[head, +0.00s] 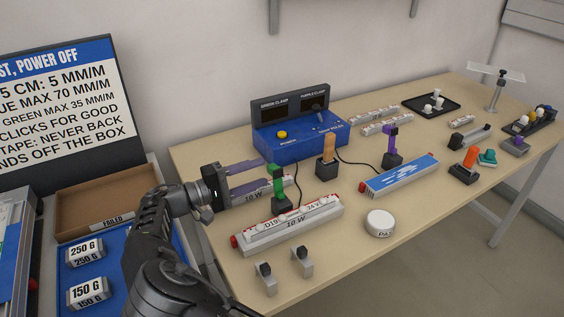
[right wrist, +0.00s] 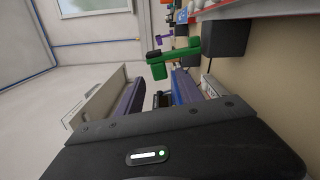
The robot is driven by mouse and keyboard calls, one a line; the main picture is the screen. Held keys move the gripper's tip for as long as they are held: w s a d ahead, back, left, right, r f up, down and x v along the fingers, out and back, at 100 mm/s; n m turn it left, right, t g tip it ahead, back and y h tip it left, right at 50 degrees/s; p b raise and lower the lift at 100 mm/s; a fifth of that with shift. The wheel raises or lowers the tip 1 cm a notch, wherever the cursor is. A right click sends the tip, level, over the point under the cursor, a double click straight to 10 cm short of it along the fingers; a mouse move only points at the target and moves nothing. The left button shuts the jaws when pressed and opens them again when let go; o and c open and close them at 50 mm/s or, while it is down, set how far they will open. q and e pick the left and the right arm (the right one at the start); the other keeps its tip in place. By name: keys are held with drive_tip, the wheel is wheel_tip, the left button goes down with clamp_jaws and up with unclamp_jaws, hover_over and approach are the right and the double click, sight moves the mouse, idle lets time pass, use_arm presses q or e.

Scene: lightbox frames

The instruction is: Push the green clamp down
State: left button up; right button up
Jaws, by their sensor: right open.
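The green clamp (head: 278,187) stands on a dark block at the near left of the table, with its green handle upright. It also shows in the right wrist view (right wrist: 174,60), just past the fingertips. My right gripper (head: 267,171) is open and empty, its two purple fingers pointing right at the clamp's left side. Its fingers also show in the right wrist view (right wrist: 155,90). I cannot tell whether a finger touches the clamp. My left gripper is out of view.
A blue control box (head: 300,142) stands behind. An orange clamp (head: 327,149) and a purple clamp (head: 390,143) stand to the right. A long white light bar (head: 290,228) lies in front, and a white round puck (head: 380,223) lies right of it. A cardboard tray (head: 105,200) is at left.

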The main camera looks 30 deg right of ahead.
drive_tip(key=d+p, duration=0.1)
drive_tip(key=d, duration=0.7)
drive_tip(key=shift+p, duration=0.3)
drive_tip(key=shift+c, duration=0.2)
clamp_jaws()
drive_tip(key=shift+s+f, duration=0.1)
idle(1.0)
